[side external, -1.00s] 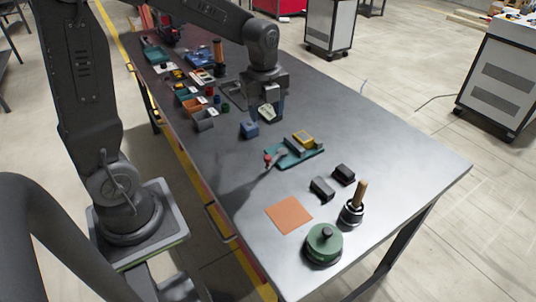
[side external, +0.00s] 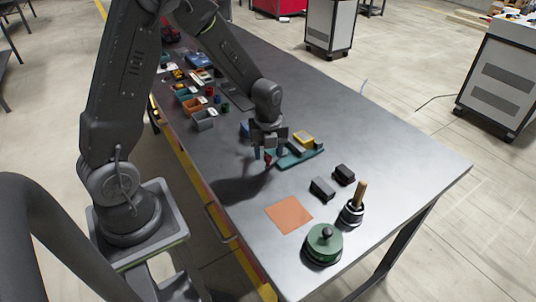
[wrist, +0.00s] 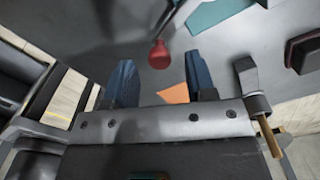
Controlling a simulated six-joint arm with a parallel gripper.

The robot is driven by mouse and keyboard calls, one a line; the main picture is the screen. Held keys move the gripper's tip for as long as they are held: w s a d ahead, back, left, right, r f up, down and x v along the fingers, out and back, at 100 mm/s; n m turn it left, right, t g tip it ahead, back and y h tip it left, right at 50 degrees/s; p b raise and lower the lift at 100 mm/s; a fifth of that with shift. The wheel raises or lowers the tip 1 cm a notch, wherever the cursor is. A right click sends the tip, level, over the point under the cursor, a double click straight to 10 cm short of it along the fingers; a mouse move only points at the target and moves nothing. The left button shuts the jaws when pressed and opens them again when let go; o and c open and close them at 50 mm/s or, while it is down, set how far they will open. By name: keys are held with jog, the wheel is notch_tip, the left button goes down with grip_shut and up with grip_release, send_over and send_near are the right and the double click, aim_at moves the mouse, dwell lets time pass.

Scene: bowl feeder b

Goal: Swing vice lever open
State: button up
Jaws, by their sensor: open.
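The vice has a teal base (side external: 311,155) with grey jaws and a yellow block (side external: 303,138) on it, near the middle of the table. Its lever ends in a red knob (side external: 267,160), at the left end of the base. In the wrist view the knob (wrist: 159,54) and part of the dark lever rod (wrist: 170,14) show, with a corner of the teal base (wrist: 215,12) beyond. My gripper (side external: 269,153) is open over the lever end. Its blue fingers (wrist: 162,82) stand either side of the knob's line, with no visible contact.
Two black blocks (side external: 322,188) (side external: 344,174), an orange square (side external: 289,215), a wooden-handled tool (side external: 359,195) and a green round part (side external: 324,245) lie toward the near end. Bins (side external: 204,121) and small parts crowd the far left. The table's right side is clear.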

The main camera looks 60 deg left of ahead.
jog(key=shift+f, duration=0.85)
jog(key=shift+c, duration=0.2)
grip_shut()
